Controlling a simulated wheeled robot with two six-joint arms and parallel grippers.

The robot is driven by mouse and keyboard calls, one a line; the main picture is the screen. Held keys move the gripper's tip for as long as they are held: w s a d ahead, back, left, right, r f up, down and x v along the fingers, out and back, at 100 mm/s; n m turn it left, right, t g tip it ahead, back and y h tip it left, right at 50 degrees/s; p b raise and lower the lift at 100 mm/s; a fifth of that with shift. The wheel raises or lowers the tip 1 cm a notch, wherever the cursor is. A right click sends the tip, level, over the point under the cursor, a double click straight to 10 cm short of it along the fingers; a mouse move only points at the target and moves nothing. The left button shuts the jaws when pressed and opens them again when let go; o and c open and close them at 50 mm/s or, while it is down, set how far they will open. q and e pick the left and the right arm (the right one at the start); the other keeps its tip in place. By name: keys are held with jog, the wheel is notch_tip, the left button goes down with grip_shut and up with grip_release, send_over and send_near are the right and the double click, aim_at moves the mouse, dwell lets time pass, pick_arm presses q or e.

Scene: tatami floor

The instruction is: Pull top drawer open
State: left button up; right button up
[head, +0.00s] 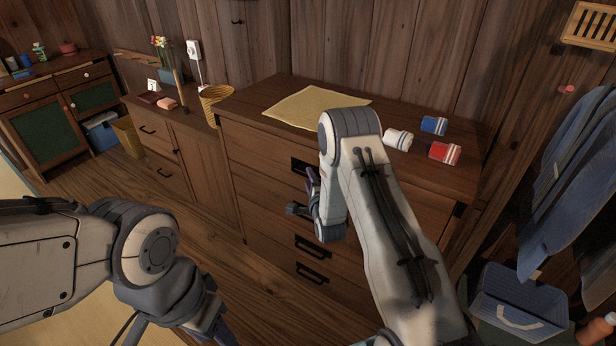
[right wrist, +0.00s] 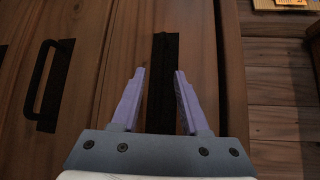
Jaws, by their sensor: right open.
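A brown wooden dresser (head: 270,190) stands against the wall with its drawers closed. Its top drawer handle (head: 302,166) is dark and partly hidden behind my right arm. My right gripper (head: 303,198) is in front of the drawer fronts, just below that handle. In the right wrist view its purple fingers (right wrist: 160,100) are open, with a dark bar-like handle (right wrist: 166,75) in the gap between them; contact cannot be told. Another dark handle (right wrist: 45,85) is left of the fingers. My left gripper (head: 212,328) is low at the bottom edge, mostly hidden, its jaws unclear.
A blue basket (head: 515,305) stands on the floor at right, below hanging blue clothes (head: 575,180). A lower cabinet (head: 195,165) adjoins at left. Wooden floor before the dresser is clear.

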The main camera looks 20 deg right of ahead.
jog(key=shift+w+d+f, duration=0.1)
jog(key=shift+w+f, duration=0.1)
jog(key=shift+w, duration=0.8)
grip_shut()
dwell(0.8)
